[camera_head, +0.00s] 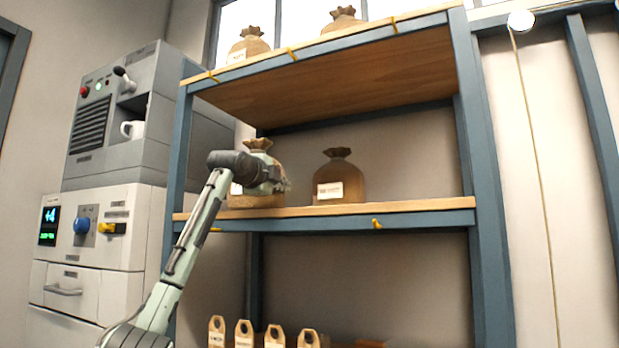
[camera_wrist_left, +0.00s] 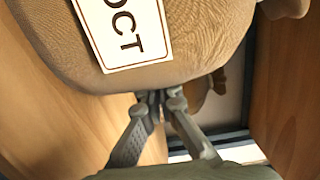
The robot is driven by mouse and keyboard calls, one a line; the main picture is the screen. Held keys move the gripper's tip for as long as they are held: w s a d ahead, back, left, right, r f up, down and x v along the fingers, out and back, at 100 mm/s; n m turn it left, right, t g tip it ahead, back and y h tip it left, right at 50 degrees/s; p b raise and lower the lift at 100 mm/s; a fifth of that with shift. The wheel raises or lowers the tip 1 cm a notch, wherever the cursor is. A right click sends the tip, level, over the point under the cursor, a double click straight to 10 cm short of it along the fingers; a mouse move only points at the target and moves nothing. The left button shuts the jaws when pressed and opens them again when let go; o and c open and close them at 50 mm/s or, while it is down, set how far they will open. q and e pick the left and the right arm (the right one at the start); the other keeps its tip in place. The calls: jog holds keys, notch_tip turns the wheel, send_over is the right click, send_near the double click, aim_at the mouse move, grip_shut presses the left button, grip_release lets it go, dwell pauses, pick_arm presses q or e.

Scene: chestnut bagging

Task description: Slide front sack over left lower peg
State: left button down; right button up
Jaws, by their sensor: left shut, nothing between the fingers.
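My left gripper (camera_head: 268,176) is at the middle shelf, in front of a tan tied sack (camera_head: 258,201) that it partly covers. In the left wrist view the gripper (camera_wrist_left: 155,98) has its fingertips together with nothing between them, just beside a large sack (camera_wrist_left: 205,35) with a white "OCT" label. Several tan pieces with holed tops and pale labels, perhaps flat sacks (camera_head: 244,332), stand in a row at the bottom. I cannot tell which is the front sack. A yellow left lower peg (camera_head: 214,229) sits on the middle shelf's front edge, beside my arm. My right gripper is out of view.
Another tied sack (camera_head: 339,182) stands on the middle shelf (camera_head: 420,207). A second lower peg (camera_head: 377,223) is on its edge. The top shelf (camera_head: 340,38) carries two sacks and several yellow pegs. A grey machine (camera_head: 108,125) stands left. The middle shelf's right part is clear.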

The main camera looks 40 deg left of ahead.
pick_arm(q)
jog(key=shift+s+a, duration=0.2)
jog(key=shift+a, duration=0.45)
jog(key=shift+s+a, duration=0.15)
jog(key=shift+a, duration=0.45)
jog(key=shift+w+d, duration=0.25)
jog(key=shift+d, duration=0.7)
jog(key=shift+w+d, duration=0.2)
jog(key=shift+d, duration=0.7)
jog(key=shift+s+d+b, duration=0.1)
jog(key=shift+s+b, duration=0.25)
jog(key=shift+s, duration=0.2)
jog(key=a+b+v, duration=0.1)
jog(key=b+v, duration=0.1)
jog(key=v, duration=1)
jog(key=shift+s+b, duration=0.4)
jog(key=shift+s, duration=0.15)
